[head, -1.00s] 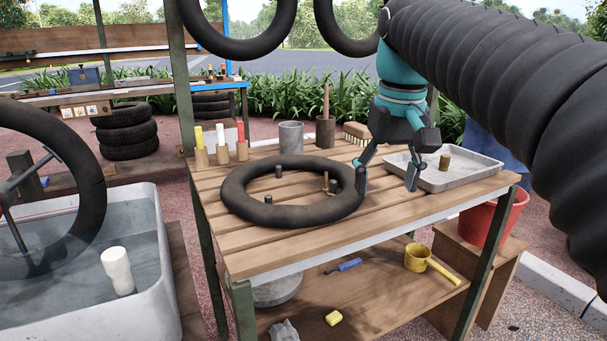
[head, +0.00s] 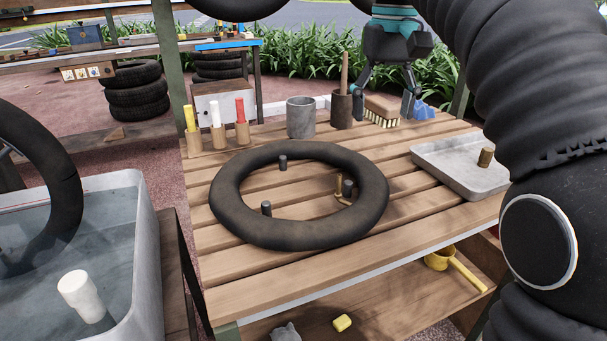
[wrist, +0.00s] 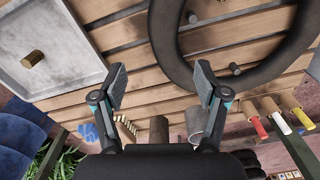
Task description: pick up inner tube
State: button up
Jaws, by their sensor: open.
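The inner tube (head: 238,219) is a black ring lying flat on the slatted wooden table (head: 270,290). Several short dark pegs (head: 283,162) and a brass valve stem (head: 340,187) stand inside the ring. In the wrist view the inner tube (wrist: 178,60) shows in part at the upper right. My gripper (head: 384,108) is open and empty, above the table's back edge near the brush, behind and to the right of the tube and apart from it.
A grey cup (head: 301,117), a wooden cup with a stick (head: 342,108) and a brush (head: 382,112) stand along the back. Yellow, white and red sticks (head: 215,127) stand back left. A grey tray (head: 450,172) is at right. A water tub (head: 145,250) stands left.

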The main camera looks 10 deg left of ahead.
aim_at(370, 169)
notch_tip(370, 169, down, 7)
jog(key=shift+s+a+f+b, duration=0.1)
jog(key=shift+a+f+b, duration=0.1)
jog(key=shift+b, duration=0.85)
jog(key=shift+a+f+b, duration=0.2)
jog(key=shift+f+b, duration=0.55)
jog(key=shift+f, duration=1.9)
jog(key=c, duration=1.2)
